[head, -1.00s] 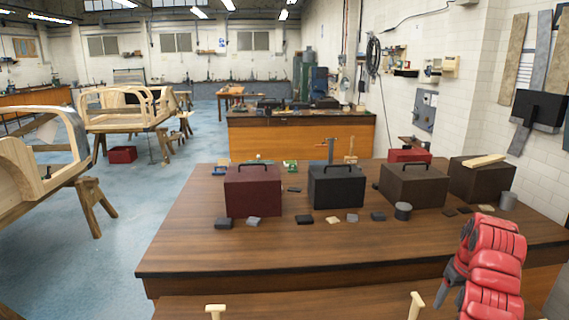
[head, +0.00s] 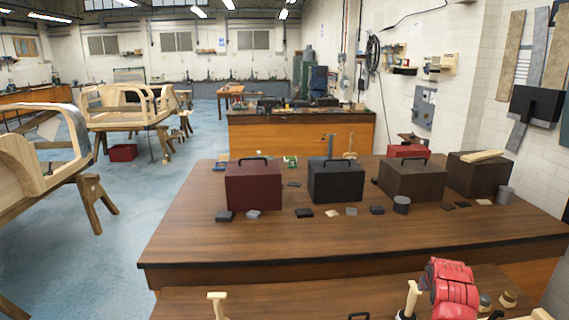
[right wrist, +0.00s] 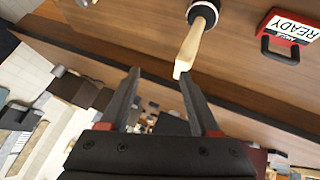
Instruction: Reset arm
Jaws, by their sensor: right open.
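The red links of my right arm (head: 452,290) show at the bottom right of the head view, low over the near bench. The gripper itself cannot be made out there. In the right wrist view my right gripper (right wrist: 160,76) has its two dark fingers apart with nothing between them. A pale wooden handle (right wrist: 188,48) with a black and white collar lies just beyond the fingertips, apart from them as far as I can tell. My left gripper is not in view.
A red box labelled READY (right wrist: 290,32) with a black handle is on the wooden surface. In the head view, a maroon case (head: 253,187), a black case (head: 335,182) and brown boxes (head: 411,181) stand on the bench. Pale upright handles (head: 217,303) rise at the near edge.

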